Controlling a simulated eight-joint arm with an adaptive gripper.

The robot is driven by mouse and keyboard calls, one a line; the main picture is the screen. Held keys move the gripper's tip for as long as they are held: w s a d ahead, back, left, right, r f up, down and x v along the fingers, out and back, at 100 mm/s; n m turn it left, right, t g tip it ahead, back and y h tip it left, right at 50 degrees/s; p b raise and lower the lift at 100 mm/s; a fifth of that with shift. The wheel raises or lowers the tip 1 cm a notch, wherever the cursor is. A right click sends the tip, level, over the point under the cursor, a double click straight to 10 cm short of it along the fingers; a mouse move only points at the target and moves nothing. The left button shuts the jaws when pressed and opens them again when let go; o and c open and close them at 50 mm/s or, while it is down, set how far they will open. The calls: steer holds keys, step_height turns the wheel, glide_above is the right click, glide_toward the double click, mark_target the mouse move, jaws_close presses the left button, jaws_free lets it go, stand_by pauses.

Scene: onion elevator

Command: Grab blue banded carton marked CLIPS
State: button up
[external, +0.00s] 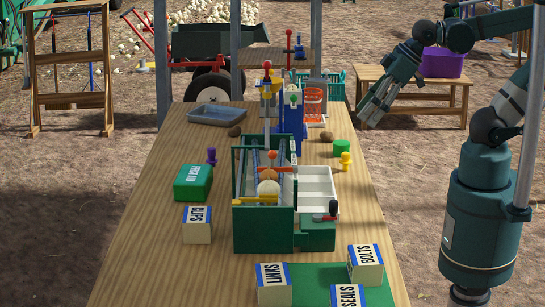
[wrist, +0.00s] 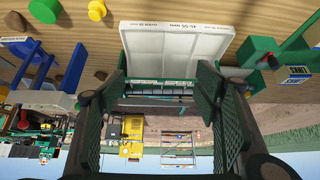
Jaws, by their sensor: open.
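The carton marked CLIPS (external: 197,226) is a small cream box with a blue band on its top edge. It stands on the left part of the wooden table in the external view, in front of a green box. My gripper (external: 371,112) is in the air off the table's right edge, far from the CLIPS carton. In the wrist view my gripper (wrist: 163,95) shows two dark fingers spread apart with nothing held between them. I cannot make out the CLIPS carton in the wrist view.
Similar cartons marked LINKS (external: 272,287), BOLTS (external: 365,265) and SEALS (external: 348,297) stand at the table's front. A green sorting machine (external: 263,228) with a white tray (external: 318,185) fills the middle. The green box (external: 193,182) is behind CLIPS. Bare table lies left of CLIPS.

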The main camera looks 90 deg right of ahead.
steer(key=w+a+r+n+g+p, duration=0.1)
steer(key=w+a+r+n+p, duration=0.15)
steer(key=w, duration=0.45)
steer(key=w+a+r+n+g+p, duration=0.1)
steer(key=w+a+r+n, duration=0.1)
steer(key=w+r, duration=0.3)
steer(key=n+g+p, duration=0.5)
steer(key=n+p, duration=0.3)
steer(key=n, duration=0.6)
glide_above(197, 214)
steer(key=shift+m, duration=0.25)
steer(key=f, duration=2)
steer(key=shift+s+d+f, duration=0.2)
steer(key=shift+d+f, duration=0.05)
steer(key=shift+d, duration=0.1)
steer(key=shift+w+a+f, duration=0.1)
steer(key=shift+a+f, duration=0.05)
steer(key=shift+f, duration=0.15)
steer(key=shift+f, duration=1.25)
steer(key=shift+w+a+f, duration=0.1)
steer(key=shift+f, duration=2.5)
